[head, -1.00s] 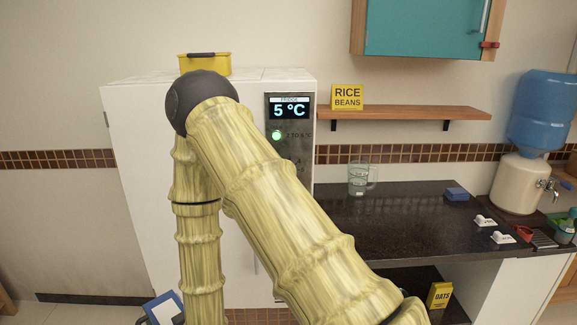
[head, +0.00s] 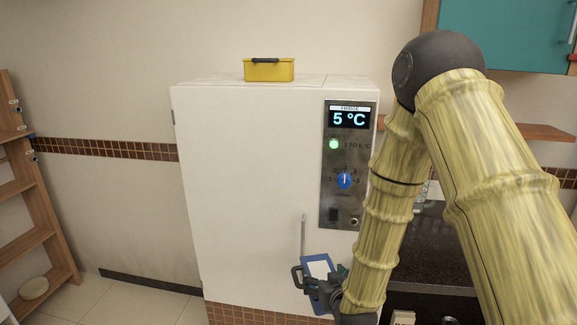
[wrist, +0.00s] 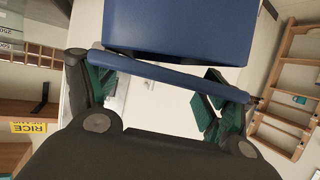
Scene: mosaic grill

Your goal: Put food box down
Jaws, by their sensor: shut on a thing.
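My gripper (head: 330,291) is low in the head view, in front of the fridge. It is shut on the blue food box (head: 318,268), which has a pale panel and is held tilted in the air. In the wrist view, the blue box (wrist: 185,28) fills the top middle, with its blue handle bar across the green-padded fingers of my gripper (wrist: 160,85). The box's underside and far side are hidden.
The white fridge (head: 250,180) is closed, with a yellow box (head: 269,70) on top. An open wooden shelf (head: 28,240) stands at far left, with a bowl (head: 34,288) low on it. A dark counter (head: 430,245) is at right, partly behind my arm. Floor between shelf and fridge is clear.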

